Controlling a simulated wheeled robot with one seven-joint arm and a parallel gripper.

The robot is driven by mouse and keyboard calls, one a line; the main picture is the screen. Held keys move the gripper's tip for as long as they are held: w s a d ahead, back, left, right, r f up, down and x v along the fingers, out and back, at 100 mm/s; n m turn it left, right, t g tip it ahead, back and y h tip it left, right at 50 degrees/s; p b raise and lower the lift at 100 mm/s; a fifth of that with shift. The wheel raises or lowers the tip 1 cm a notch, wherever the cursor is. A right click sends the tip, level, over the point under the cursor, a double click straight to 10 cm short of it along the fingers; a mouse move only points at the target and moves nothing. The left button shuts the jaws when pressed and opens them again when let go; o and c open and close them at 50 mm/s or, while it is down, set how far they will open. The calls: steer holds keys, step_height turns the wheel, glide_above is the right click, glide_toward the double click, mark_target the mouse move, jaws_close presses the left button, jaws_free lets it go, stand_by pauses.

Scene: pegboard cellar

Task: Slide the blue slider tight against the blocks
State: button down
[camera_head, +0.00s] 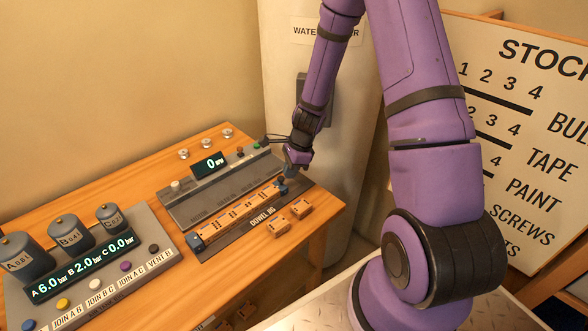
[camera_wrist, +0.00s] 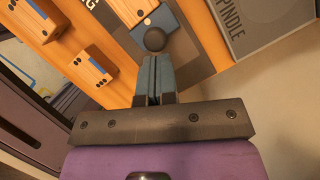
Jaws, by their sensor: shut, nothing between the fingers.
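The blue slider (camera_wrist: 168,25) with its dark round knob (camera_wrist: 154,39) sits at the right end of the dowel jig's track. In the head view the slider (camera_head: 282,187) is partly hidden by my gripper (camera_head: 291,172). A row of wooden blocks (camera_head: 240,212) lies along the jig, from a blue end stop (camera_head: 195,243) at the left toward the slider. In the wrist view the end block (camera_wrist: 139,10) lies close to the slider; I cannot tell if they touch. My gripper (camera_wrist: 154,62) is shut and empty, its fingertips right at the knob.
Two loose blocks (camera_head: 301,207) (camera_head: 278,224) lie in front of the jig. A grey spindle panel (camera_head: 210,195) with a display reading 0 stands behind it. A pressure panel (camera_head: 105,270) with cylinders and buttons is at left. The table's right edge is near.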

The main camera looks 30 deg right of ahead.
steer(key=shift+a, duration=0.55)
steer(key=shift+d, duration=0.1)
